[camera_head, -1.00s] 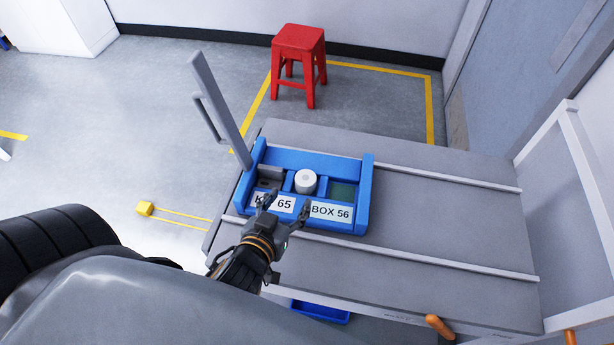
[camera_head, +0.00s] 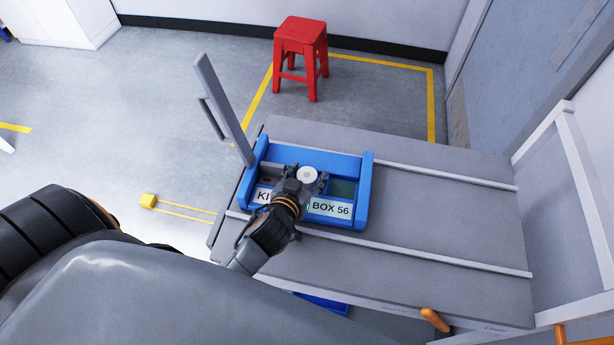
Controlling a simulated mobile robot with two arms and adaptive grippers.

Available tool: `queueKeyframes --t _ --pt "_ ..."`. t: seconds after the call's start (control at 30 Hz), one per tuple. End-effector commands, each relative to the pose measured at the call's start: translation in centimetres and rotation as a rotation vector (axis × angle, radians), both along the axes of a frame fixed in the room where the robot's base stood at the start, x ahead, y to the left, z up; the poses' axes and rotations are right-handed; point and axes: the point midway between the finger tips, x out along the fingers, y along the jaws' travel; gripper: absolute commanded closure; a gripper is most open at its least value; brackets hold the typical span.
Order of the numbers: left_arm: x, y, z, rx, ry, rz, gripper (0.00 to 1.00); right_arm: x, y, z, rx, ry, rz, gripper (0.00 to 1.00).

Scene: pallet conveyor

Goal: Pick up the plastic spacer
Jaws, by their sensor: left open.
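The plastic spacer (camera_head: 308,174) is a white round piece with a hole in its top. It stands in the middle of the blue box (camera_head: 367,190) on the conveyor. My left gripper (camera_head: 307,180) is open over the box, with one finger on each side of the spacer. I cannot tell whether the fingers touch it. The gripper's body covers part of the box's front labels and the lower part of the spacer. My right gripper is not in view.
The grey conveyor top (camera_head: 440,220) is clear to the right of the box. A grey upright post (camera_head: 225,110) rises at the box's left end. A red stool (camera_head: 301,50) stands on the floor behind. A white frame (camera_head: 590,190) stands at the right.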

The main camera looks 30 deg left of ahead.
Motion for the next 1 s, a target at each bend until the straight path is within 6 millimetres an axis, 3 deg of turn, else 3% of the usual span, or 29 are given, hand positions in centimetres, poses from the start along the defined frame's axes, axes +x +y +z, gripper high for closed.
queueKeyframes --t 0.1,0.3,0.33,0.67,0.93,1.0 --pt "0.0 0.0 0.0 0.000 0.000 0.000 0.42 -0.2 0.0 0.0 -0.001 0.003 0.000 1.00" --pt "-0.1 0.0 0.0 0.000 0.001 0.000 0.83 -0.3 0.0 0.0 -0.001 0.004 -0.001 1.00" --pt "-0.1 0.0 0.0 0.000 0.001 0.000 0.85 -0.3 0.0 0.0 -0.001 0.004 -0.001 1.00" --pt "-0.1 0.0 0.3 0.000 0.001 0.001 0.85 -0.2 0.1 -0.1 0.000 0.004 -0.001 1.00" --pt "0.0 0.0 3.4 0.001 -0.005 0.000 0.85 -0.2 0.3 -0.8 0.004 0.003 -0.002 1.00" --pt "-1.2 -0.2 4.3 -0.002 -0.001 0.000 0.85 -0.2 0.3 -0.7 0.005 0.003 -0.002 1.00"
